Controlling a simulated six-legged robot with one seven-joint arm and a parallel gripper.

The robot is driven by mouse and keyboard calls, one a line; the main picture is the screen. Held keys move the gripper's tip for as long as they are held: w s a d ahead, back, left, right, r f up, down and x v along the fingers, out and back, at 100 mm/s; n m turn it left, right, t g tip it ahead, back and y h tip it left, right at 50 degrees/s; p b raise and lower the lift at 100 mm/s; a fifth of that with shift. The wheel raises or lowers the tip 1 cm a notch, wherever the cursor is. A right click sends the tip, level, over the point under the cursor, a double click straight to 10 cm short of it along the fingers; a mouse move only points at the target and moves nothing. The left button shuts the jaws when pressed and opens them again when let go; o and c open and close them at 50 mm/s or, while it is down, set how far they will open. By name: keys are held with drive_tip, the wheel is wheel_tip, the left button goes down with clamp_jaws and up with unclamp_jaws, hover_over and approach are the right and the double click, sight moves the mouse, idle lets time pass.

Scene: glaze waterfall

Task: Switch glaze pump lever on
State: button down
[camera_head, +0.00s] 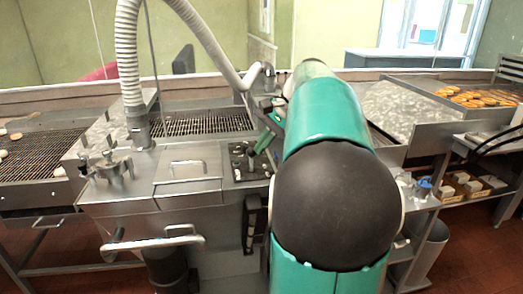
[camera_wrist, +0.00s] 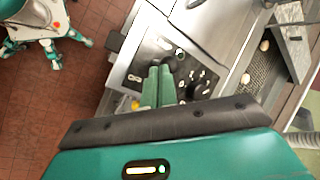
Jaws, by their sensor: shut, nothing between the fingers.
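The glaze pump's control panel (camera_head: 236,172) is set in the top of the steel machine, left of my arm in the head view. In the wrist view the panel (camera_wrist: 146,66) carries a black round dial (camera_wrist: 200,84) with white marks and small lights. A dark lever or knob (camera_wrist: 171,61) sits right by my fingertips; I cannot tell its exact shape or position. My gripper (camera_wrist: 159,69) has its two green fingers together with nothing between them, over the panel. In the head view my gripper (camera_head: 262,142) points down at the panel. Whether it touches the lever is unclear.
A ribbed hose (camera_head: 128,60) rises from the steel machine (camera_head: 150,205). Wire-rack conveyors (camera_head: 40,155) lie to the left. Glazed doughnuts (camera_head: 470,96) lie on a tray at the right. A low shelf (camera_head: 465,200) holds boxes. The red tiled floor (camera_wrist: 75,75) is open.

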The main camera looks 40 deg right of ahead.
drive_tip(key=shift+w+d, duration=0.55)
drive_tip(key=shift+w, duration=0.3)
drive_tip(key=shift+s+a+r, duration=0.1)
drive_tip(key=shift+s+r, duration=0.05)
drive_tip(key=shift+r, duration=0.75)
